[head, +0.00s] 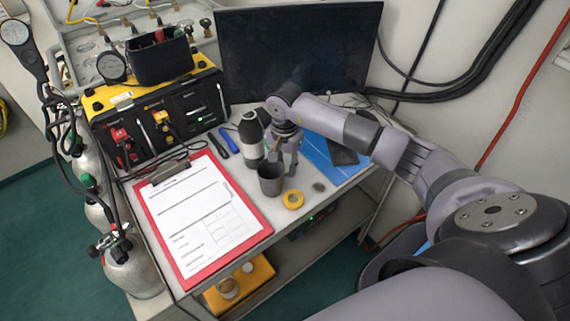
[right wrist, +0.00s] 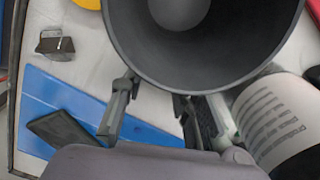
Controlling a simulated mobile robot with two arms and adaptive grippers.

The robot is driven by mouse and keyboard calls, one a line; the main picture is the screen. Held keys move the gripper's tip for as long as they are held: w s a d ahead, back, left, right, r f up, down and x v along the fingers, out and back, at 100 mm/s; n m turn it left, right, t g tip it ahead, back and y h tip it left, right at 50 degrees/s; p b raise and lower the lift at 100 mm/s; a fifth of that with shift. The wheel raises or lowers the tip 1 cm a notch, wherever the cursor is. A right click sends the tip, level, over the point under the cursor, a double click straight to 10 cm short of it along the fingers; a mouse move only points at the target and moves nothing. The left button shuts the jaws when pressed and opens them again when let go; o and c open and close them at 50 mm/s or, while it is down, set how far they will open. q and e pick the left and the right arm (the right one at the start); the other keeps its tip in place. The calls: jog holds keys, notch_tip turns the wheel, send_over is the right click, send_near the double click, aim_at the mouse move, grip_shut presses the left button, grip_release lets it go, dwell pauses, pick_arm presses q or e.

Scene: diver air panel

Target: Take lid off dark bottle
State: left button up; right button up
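The dark bottle (head: 250,142) stands upright on the cart top, with a pale label and a grey lid (head: 249,117) on top. Its white printed label also shows at the right of the right wrist view (right wrist: 278,122). My right gripper (head: 283,168) points down just right of the bottle and behind a dark grey cup (head: 270,182). Its fingers are spread apart, and I see nothing held between them. Whether cup and fingers touch is unclear. My left gripper is out of view.
A red clipboard (head: 262,226) lies left of the cup. A blue mat (head: 318,152) is behind my right gripper. A yellow-black panel box (head: 160,118) and monitor (head: 300,50) stand behind.

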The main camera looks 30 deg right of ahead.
jog(key=o, duration=0.5)
jog(key=shift+c, duration=0.2)
jog(key=shift+r+p, duration=0.25)
jog(key=shift+p, duration=0.05)
jog(key=shift+r+b, duration=0.3)
jog(key=shift+r, duration=0.05)
notch_tip(320, 180, up, 11)
jog(key=b, duration=0.2)
jog(key=shift+b, duration=0.4)
